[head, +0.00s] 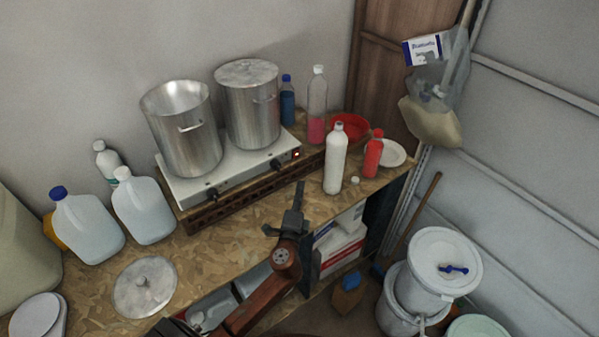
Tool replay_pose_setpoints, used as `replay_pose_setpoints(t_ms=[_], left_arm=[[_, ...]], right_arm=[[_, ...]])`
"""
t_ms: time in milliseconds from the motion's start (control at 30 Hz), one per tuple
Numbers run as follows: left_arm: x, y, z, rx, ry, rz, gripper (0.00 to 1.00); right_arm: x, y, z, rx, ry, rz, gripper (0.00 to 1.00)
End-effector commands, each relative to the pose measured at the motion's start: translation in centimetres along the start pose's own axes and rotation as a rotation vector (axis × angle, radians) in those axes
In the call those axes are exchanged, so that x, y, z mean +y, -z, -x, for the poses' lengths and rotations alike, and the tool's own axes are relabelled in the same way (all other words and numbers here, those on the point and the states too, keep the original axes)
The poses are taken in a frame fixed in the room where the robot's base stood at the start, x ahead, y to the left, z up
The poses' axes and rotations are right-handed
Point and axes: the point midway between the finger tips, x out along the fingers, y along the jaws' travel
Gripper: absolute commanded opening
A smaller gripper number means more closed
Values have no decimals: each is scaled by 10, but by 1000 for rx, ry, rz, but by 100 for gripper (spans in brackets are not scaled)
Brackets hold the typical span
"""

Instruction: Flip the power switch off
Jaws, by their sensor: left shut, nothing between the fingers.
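A white two-burner hot plate (235,172) stands on the wooden counter at the back, carrying two metal pots. A small red power switch (297,153) shows at the right end of its front face, beside a dark knob (277,164). Whether the switch is flipped on or off is too small to tell. My left gripper (299,184) is shut and empty. Its fingers point up the picture toward the switch, with a gap between them in the picture. My right gripper is not in view.
An open pot (182,130) and a lidded pot (250,105) sit on the hot plate. A white bottle (335,160) and a red bottle (373,155) stand right of my gripper. Jugs (88,228) and a loose lid (145,286) are on the left. White buckets (440,262) stand at lower right.

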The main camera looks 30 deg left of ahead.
Motion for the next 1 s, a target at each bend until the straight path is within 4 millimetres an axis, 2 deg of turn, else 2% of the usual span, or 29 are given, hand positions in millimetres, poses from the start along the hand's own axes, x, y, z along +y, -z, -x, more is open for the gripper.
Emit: replay_pose_setpoints(t_ms=[300, 500, 700, 1000], left_arm=[[-2, 1, -58, 0, 2, -3, 0], [-2, 1, -98, 0, 2, -2, 0], [-2, -21, -116, 0, 1, -2, 0], [0, -27, -122, 2, 0, 0, 0]], right_arm=[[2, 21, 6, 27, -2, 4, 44], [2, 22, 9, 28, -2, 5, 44], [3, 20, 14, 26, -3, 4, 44], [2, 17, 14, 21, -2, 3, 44]])
